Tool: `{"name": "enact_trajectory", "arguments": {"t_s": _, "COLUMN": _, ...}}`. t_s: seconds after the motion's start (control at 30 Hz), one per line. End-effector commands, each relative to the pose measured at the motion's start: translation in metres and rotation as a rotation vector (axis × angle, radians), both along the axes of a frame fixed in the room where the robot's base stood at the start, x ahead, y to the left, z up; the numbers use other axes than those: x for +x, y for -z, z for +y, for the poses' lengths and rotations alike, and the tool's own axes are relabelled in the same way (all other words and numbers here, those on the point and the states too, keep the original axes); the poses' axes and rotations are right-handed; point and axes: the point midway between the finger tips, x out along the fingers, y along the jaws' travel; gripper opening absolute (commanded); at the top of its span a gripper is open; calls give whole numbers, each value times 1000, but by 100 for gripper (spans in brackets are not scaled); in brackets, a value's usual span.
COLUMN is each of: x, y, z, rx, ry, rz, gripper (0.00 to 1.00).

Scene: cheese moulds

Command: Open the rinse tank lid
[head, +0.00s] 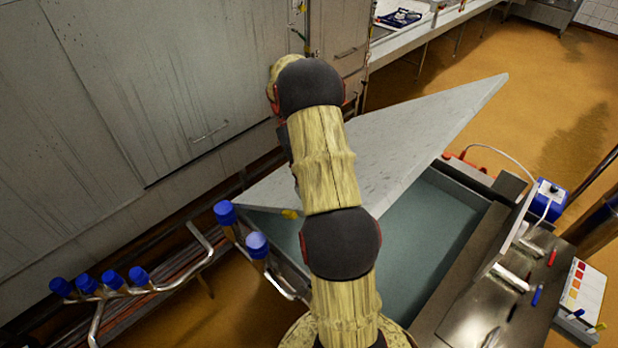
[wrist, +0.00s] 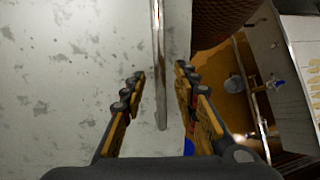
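The rinse tank lid (head: 410,140) is a large pale grey speckled panel. In the head view it stands tilted up over the tank (head: 445,215), with greenish-blue water showing below. In the wrist view the lid (wrist: 60,80) fills the left side. A thin metal bar (wrist: 158,65) runs along near its edge. My gripper (wrist: 160,76) is open, one finger on each side of the bar's line, with gaps on both sides. Contact cannot be told. In the head view my arm covers the lid's middle, and the gripper's fingers cannot be made out.
Grey cabinets (head: 170,80) stand at the left and back. Blue-capped pipes (head: 257,246) rise at the tank's left. A steel counter (head: 500,290) with pens and a colour chart (head: 580,290) is at the right. A blue box (head: 549,200) sits behind it. Open orange floor (head: 540,90) lies back right.

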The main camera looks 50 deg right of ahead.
Motion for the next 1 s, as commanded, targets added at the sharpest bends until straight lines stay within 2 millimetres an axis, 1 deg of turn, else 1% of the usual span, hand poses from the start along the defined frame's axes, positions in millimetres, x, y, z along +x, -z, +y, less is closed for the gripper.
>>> {"name": "enact_trajectory", "arguments": {"t_s": 0.17, "x": 10, "y": -11, "z": -5, "rx": -2, "ry": -1, "rz": -3, "gripper": 30}}
{"name": "enact_trajectory", "arguments": {"t_s": 0.27, "x": 21, "y": -24, "z": -9, "rx": -2, "ry": -1, "rz": -3, "gripper": 30}}
{"name": "enact_trajectory", "arguments": {"t_s": 0.5, "x": 51, "y": -60, "z": -22, "rx": -2, "ry": -1, "rz": -3, "gripper": 30}}
{"name": "enact_trajectory", "arguments": {"t_s": 0.63, "x": 63, "y": -76, "z": -27, "rx": -1, "ry": 0, "rz": -2, "gripper": 30}}
{"name": "enact_trajectory", "arguments": {"t_s": 0.8, "x": 72, "y": -87, "z": -31, "rx": -1, "ry": 0, "rz": -1, "gripper": 30}}
{"name": "enact_trajectory", "arguments": {"t_s": 1.0, "x": 73, "y": -90, "z": -32, "rx": 0, "ry": 0, "rz": 0, "gripper": 30}}
